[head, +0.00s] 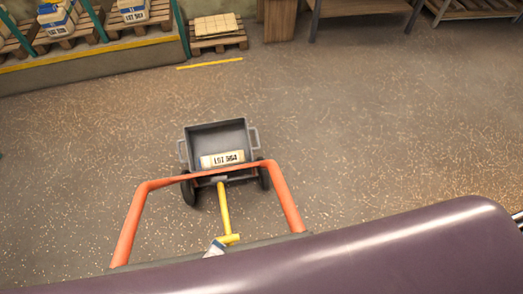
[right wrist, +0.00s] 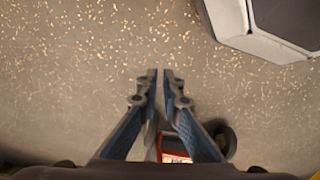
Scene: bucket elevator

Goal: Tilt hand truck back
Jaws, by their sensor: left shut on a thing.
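The hand truck has an orange tubular frame (head: 280,190), black wheels and a yellow bar (head: 224,208) with a crosspiece at its near end. It stands on the floor in the lower middle of the head view. My left gripper (head: 218,246) shows only as a small pale part at the crosspiece and is shut on the yellow handle. The rest of it is hidden behind my large dark body part. My right gripper (right wrist: 160,78) shows in the right wrist view, fingers nearly together and nothing visible between the tips.
A low pallet (head: 217,42) and benches line the back. The speckled floor between is clear.

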